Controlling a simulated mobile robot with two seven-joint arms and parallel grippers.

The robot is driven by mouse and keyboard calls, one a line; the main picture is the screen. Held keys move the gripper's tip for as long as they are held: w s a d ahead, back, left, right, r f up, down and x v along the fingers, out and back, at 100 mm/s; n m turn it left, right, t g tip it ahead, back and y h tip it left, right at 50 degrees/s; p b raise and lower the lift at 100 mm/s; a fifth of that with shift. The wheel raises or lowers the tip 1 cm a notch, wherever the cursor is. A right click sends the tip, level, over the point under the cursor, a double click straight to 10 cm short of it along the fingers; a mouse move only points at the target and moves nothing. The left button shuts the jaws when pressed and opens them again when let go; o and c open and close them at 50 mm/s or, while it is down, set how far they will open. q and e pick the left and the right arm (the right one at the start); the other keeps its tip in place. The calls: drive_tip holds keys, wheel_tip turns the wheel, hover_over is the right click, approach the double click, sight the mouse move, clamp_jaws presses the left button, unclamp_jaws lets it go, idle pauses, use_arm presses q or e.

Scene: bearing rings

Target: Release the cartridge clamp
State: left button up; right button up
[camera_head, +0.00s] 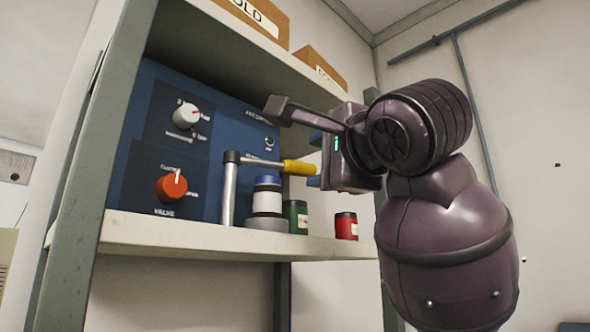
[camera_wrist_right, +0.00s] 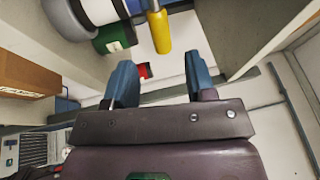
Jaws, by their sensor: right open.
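The clamp has an upright metal post (camera_head: 229,190) and a level arm ending in a yellow handle (camera_head: 300,168), which points right. The white cartridge (camera_head: 267,202) with a blue top stands on a grey round base (camera_head: 266,224) beside the post, under the arm. My right gripper (camera_head: 314,162) is open at the handle's right end. In the right wrist view the yellow handle (camera_wrist_right: 161,32) lies ahead, between the lines of the spread blue fingers (camera_wrist_right: 160,76), not gripped. My left gripper is not in view.
A green can (camera_head: 296,216) and a red can (camera_head: 346,226) stand on the shelf (camera_head: 180,236), right of the cartridge. A blue panel (camera_head: 225,120) with a red-orange knob (camera_head: 171,187) and a white knob (camera_head: 187,115) is behind. An upper shelf (camera_head: 235,50) carries cardboard boxes.

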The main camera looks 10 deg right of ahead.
sight(304, 167)
drive_tip(key=p+x, duration=0.2)
drive_tip(key=x, duration=0.6)
drive_tip(key=shift+w+r+p, duration=0.1)
drive_tip(key=shift+p, duration=0.2)
drive_tip(key=shift+w+a, duration=0.1)
drive_tip(key=shift+w, duration=0.65)
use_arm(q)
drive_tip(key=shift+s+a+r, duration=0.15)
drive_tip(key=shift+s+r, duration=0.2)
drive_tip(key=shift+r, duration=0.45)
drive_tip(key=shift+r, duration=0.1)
use_arm(e)
clamp_jaws()
